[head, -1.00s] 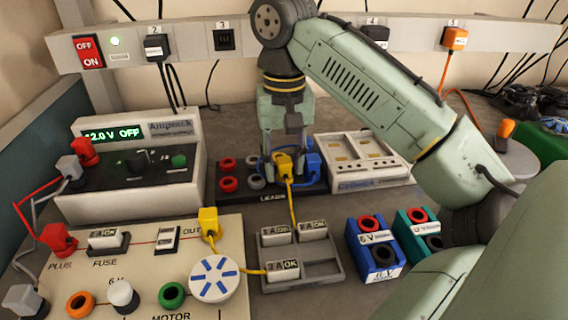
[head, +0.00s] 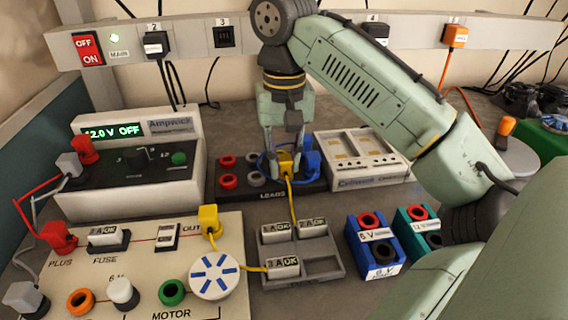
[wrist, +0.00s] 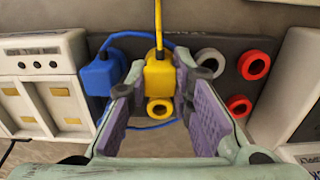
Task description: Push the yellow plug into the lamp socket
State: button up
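A yellow plug (head: 286,161) with a yellow cable stands at the black LEADS rack (head: 266,191). It also shows in the wrist view (wrist: 159,75). My gripper (head: 286,152) is low over it, pointing down, with one finger on each side. In the wrist view the gripper (wrist: 160,85) looks open, with narrow gaps beside the plug. Contact is hard to make out. A second yellow plug (head: 208,221) stands at OUT on the cream board (head: 140,260). I cannot pick out a socket labelled for the lamp.
A blue plug (wrist: 102,75) stands close beside the yellow one. Red and grey rings (wrist: 238,105) sit on the rack's other side. A grey charger (head: 362,160) is right of my gripper, a power supply (head: 130,165) left. A fuse tray (head: 318,268) lies in front.

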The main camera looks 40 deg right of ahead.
aim_at(284, 157)
grip_shut()
jog(key=shift+r+p, duration=1.3)
jog(key=shift+p, duration=0.3)
dwell(0.4)
jog(key=shift+r+p, duration=1.6)
jog(key=shift+p, duration=0.6)
grip_release()
grip_shut()
